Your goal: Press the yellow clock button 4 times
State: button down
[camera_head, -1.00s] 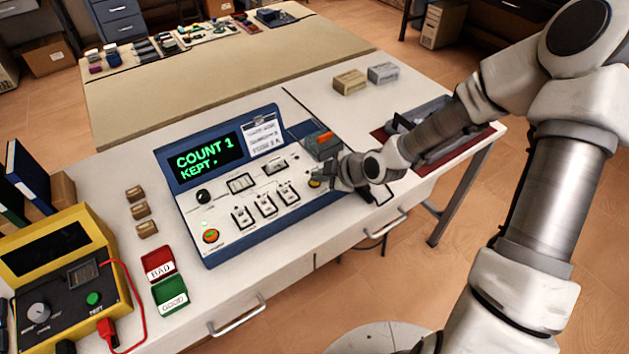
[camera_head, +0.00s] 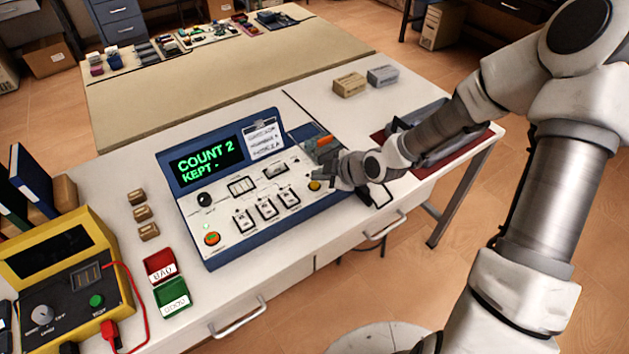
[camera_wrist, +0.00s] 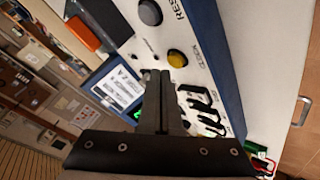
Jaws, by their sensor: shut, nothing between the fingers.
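The yellow clock button (camera_head: 314,185) sits at the right end of the blue-framed console's white panel (camera_head: 250,232). In the wrist view the yellow button (camera_wrist: 177,59) is clear of the fingers, labelled CLOCK, with a grey button (camera_wrist: 150,12) labelled RESET beyond it. The console's display (camera_head: 206,158) reads COUNT 2, KEPT -. My gripper (camera_head: 338,175) is just right of the yellow button, apart from it. In the wrist view its fingers (camera_wrist: 157,78) are together and empty, pointing towards the panel close to the button.
An orange-topped grey piece (camera_head: 324,147) stands behind the gripper on the console's right. Red (camera_head: 160,265) and green (camera_head: 172,297) trays and a yellow tester (camera_head: 65,255) are at left. A grey bin (camera_head: 440,130) lies under my forearm. The table front has drawers.

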aim_at(319, 185)
notch_tip(319, 185, up, 5)
jog(key=p, duration=0.4)
dwell(0.3)
jog(key=shift+r, duration=0.15)
dwell(2.4)
jog(key=shift+r+b, duration=0.8)
jog(key=shift+r, duration=0.95)
jog(key=shift+f, duration=0.1)
notch_tip(319, 185, down, 9)
jog(key=b, duration=0.8)
jog(key=shift+b, duration=0.35)
dwell(0.7)
